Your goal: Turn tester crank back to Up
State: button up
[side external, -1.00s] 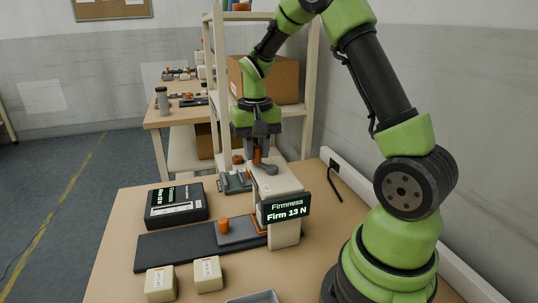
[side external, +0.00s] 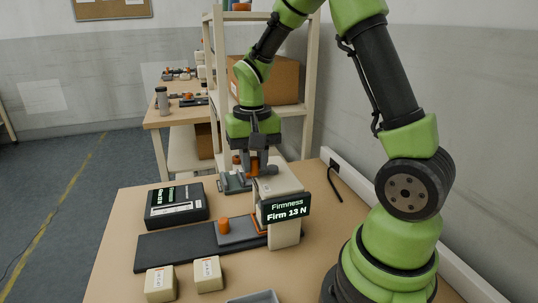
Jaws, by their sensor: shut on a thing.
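The tester (side external: 285,232) is a beige upright unit with a black display (side external: 284,210) reading "Firmness Firm 13 N". Its crank sits at the top, with an orange handle (side external: 256,174) showing just below the fingers. My gripper (side external: 257,168) is shut on the crank handle, pointing down at the top left of the tester. The fingers hide most of the crank, so I cannot tell its exact angle or any Up mark.
A black box with a lit screen (side external: 176,206) lies left of the tester. Two cream blocks (side external: 160,284) (side external: 208,273) and a grey tray (side external: 254,298) are nearer. A shelf with a cardboard box (side external: 275,80) stands behind.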

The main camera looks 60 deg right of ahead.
jog(key=shift+s, duration=0.1)
jog(key=shift+s+a, duration=0.15)
jog(key=shift+s, duration=0.5)
jog(key=shift+s+a, duration=0.15)
jog(key=shift+s, duration=0.55)
jog(key=shift+s+d, duration=0.3)
jog(key=shift+s, duration=0.3)
jog(key=shift+s+d, duration=0.3)
jog(key=shift+s, duration=0.25)
jog(key=o, duration=0.7)
jog(key=shift+r, duration=0.1)
